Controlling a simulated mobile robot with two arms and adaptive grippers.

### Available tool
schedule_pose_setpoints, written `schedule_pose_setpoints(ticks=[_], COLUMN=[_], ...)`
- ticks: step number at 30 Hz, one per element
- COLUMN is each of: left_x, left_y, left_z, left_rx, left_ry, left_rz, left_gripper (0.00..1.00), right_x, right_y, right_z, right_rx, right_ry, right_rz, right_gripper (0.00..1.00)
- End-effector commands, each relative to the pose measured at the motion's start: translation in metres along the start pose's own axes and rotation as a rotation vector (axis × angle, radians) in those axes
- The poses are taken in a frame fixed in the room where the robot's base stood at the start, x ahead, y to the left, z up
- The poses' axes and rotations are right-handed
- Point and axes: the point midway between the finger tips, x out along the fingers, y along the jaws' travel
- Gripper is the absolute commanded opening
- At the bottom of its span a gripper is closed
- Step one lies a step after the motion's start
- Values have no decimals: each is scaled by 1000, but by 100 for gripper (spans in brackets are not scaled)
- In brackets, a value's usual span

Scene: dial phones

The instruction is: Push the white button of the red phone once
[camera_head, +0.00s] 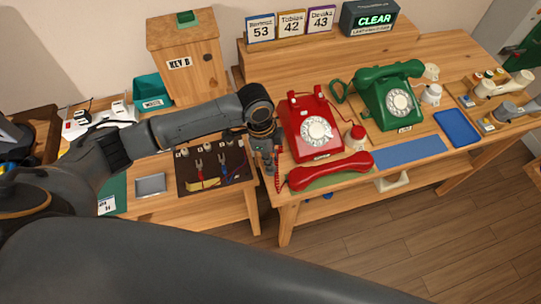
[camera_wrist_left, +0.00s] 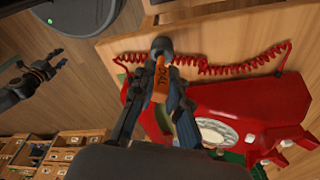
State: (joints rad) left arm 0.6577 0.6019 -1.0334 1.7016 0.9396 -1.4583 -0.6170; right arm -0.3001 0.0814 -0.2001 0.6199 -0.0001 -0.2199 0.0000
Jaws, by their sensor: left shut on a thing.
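The red phone (camera_head: 312,128) stands on the wooden desk, with a pale round dial; it also shows in the left wrist view (camera_wrist_left: 235,105). Its red handset (camera_head: 328,172) lies off the body on a green mat. My left gripper (camera_head: 267,165) is beside the phone's left side, near the desk edge. In the left wrist view, this gripper (camera_wrist_left: 160,97) is shut on an orange-labelled tool (camera_wrist_left: 161,78) with a rounded grey end. My right gripper (camera_wrist_left: 42,75) shows small there, its fingers apart and empty.
A green phone (camera_head: 389,95) stands to the right. A coiled red cord (camera_wrist_left: 225,65) runs along the desk edge. A dark tool tray (camera_head: 215,168) lies on the left table.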

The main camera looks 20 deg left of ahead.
Motion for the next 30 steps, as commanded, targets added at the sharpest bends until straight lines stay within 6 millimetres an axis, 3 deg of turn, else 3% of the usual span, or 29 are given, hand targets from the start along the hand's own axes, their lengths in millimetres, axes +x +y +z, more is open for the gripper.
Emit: schedule_pose_setpoints(ticks=[30], left_x=[24], left_y=[0], left_z=[3], left_rx=[1], left_ry=[0], left_rz=[0], left_gripper=[0], right_x=[12], right_y=[0], right_z=[1], right_rx=[1], right_ry=[0], right_rz=[0], right_gripper=[41])
